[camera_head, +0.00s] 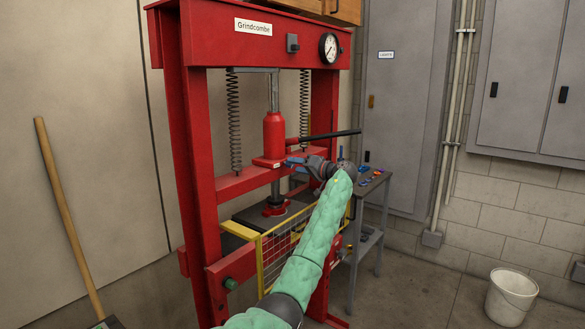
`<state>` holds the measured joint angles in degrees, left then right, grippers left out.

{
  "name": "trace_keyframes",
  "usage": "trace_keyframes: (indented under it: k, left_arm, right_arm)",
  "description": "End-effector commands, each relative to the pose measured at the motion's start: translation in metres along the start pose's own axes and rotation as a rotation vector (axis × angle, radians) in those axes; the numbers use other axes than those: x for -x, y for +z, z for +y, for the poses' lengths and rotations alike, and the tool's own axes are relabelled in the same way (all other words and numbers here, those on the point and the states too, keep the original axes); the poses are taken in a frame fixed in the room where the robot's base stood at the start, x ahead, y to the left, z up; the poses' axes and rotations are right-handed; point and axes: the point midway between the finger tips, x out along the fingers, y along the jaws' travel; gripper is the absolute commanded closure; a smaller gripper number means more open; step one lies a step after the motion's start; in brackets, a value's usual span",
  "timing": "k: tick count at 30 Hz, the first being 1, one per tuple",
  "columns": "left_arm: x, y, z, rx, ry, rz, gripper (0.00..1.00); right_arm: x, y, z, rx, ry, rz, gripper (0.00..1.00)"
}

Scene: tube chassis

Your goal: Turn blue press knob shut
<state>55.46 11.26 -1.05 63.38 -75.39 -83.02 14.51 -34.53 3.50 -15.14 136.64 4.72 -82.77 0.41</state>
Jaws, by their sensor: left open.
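The red press (188,120) stands in the middle with a red cylinder (274,138) hanging in its frame. A small blue part, seemingly the blue press knob (292,161), shows at the red block beside the cylinder's lower end. My left arm, in a green sleeve, reaches up from the bottom edge. My left gripper (304,164) is dark and small, open, and right by the blue part. I cannot tell whether they touch, and the gripper partly hides the knob. My right gripper is not in view.
A dark lever bar (330,135) sticks out right, just above my gripper. A yellow-framed mesh guard (279,250) stands low at the press front. A side table (376,183) with small coloured items is right behind my wrist. A white bucket (511,296) stands on the floor.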

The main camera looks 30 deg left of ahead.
Motion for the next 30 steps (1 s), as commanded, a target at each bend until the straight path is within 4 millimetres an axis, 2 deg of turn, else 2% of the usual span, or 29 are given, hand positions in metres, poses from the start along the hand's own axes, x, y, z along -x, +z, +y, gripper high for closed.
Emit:
trace_keyframes:
  k: [4, 10, 30]
  left_arm:
    - [0.023, 0.001, 0.002, 0.001, 0.002, 0.001, 0.48]
    - [0.041, 0.0, 0.001, 0.0, 0.001, 0.0, 0.48]
    - [0.044, 0.0, 0.0, -0.015, 0.0, -0.001, 0.48]
  right_arm:
    - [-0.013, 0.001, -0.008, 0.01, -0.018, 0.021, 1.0]
    - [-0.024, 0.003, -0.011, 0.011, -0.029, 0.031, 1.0]
    - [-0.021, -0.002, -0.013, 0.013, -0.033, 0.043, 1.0]
